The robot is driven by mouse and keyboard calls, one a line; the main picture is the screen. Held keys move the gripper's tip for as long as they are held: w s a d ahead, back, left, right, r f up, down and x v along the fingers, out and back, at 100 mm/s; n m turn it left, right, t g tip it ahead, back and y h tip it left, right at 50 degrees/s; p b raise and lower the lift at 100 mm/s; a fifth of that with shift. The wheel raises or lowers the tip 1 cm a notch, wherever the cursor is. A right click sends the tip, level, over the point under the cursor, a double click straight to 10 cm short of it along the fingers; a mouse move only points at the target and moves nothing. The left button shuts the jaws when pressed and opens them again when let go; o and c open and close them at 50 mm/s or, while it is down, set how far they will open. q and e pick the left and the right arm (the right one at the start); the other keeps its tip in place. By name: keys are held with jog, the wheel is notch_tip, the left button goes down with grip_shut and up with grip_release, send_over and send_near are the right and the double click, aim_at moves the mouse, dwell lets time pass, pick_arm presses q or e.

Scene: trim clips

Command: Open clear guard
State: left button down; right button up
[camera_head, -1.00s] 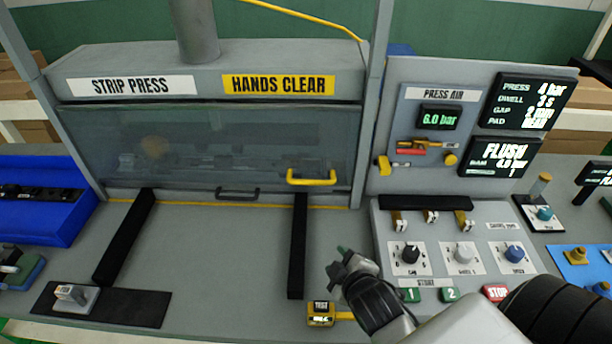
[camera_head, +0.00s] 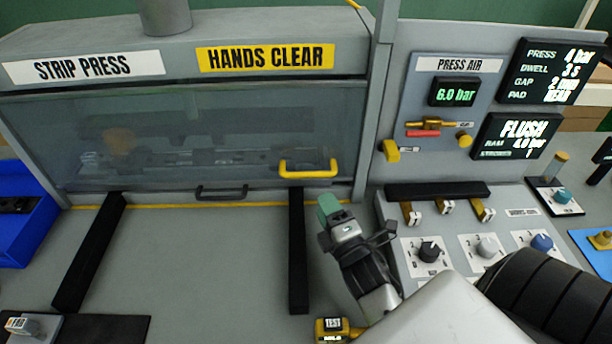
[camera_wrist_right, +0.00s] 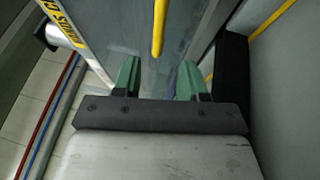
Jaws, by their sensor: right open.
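The clear guard (camera_head: 240,130) is a see-through panel across the front of the strip press, and it is down. A yellow handle (camera_head: 308,174) is on its lower right and a dark handle (camera_head: 221,192) is at its lower middle. My right gripper (camera_head: 328,205), with green fingertips, is just below and right of the yellow handle, apart from it. In the right wrist view my right gripper (camera_wrist_right: 161,75) is open and empty, with the yellow handle (camera_wrist_right: 159,30) beyond the fingertips and between their lines. My left gripper is not in view.
Black rails (camera_head: 298,250) run forward from the press on the bench. The control panel with knobs (camera_head: 430,252) and the press air board (camera_head: 452,85) stand right of my right gripper. A yellow test block (camera_head: 333,329) sits below my arm. A blue bin (camera_head: 22,225) is at left.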

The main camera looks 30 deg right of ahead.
aim_at(308, 174)
jog(key=p+x, duration=0.2)
jog(key=x, duration=0.7)
jog(key=shift+r, duration=0.1)
jog(key=shift+w+p, duration=0.35)
jog(key=shift+w, duration=0.15)
grip_shut()
